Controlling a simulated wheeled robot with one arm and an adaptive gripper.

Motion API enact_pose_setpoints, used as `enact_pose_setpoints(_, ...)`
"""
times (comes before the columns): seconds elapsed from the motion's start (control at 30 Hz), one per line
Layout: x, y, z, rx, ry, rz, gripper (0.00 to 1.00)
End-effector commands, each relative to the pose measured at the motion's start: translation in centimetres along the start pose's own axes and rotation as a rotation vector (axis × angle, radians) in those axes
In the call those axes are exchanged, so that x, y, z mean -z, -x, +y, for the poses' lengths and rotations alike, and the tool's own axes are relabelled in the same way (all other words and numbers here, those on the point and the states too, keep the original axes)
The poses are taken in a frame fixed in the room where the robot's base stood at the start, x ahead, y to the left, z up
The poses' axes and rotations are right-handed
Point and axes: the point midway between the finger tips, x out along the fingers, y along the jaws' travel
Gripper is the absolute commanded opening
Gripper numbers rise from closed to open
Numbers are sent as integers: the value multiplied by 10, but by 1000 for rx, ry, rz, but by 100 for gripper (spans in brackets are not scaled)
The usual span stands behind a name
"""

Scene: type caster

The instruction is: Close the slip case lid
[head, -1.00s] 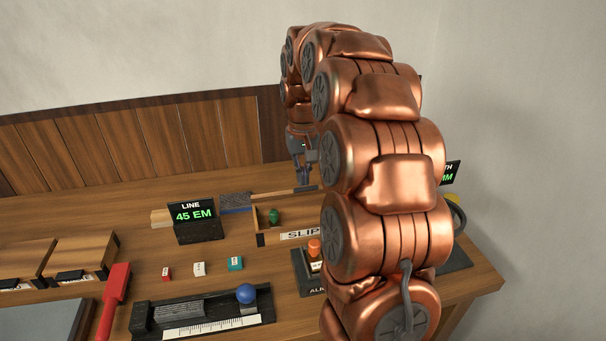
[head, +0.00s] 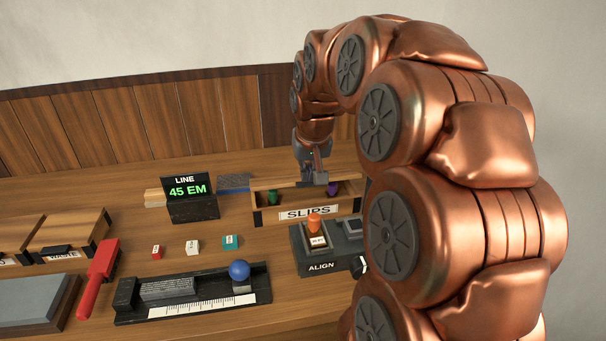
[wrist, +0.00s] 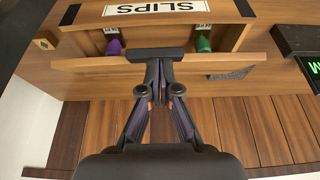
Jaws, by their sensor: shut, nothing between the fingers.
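The slip case (head: 258,215) is a wooden box with a SLIPS label (head: 309,213) on its front, at the back of the bench. It stands open, with a green knobbed piece (head: 272,197) and a purple one (head: 332,188) inside. Its lid (head: 276,184) shows as a wooden strip along the far side; in the wrist view the lid (wrist: 230,61) spans the picture, with a dark bar-shaped handle (wrist: 148,54) on it. My gripper (wrist: 160,64) is shut and empty, its fingertips at this handle. I cannot tell whether they touch. In the head view my gripper (head: 318,180) is over the case's far side.
A LINE display (head: 190,198) stands left of the case. The ALIGN box (head: 325,250) with an orange knob is just in front. Small coloured blocks (head: 192,247), a ruler tray (head: 190,292) and a red-handled tool (head: 98,275) lie to the front left. A wooden panel rises behind.

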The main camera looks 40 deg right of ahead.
Motion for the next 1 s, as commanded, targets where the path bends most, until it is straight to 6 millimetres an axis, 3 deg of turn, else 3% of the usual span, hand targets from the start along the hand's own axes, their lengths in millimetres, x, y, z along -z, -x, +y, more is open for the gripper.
enact_pose_setpoints(0.6, -39, -34, 0, -1, 0, 320, 0)
enact_pose_setpoints(1.0, -48, -45, 0, 0, 0, 324, 0)
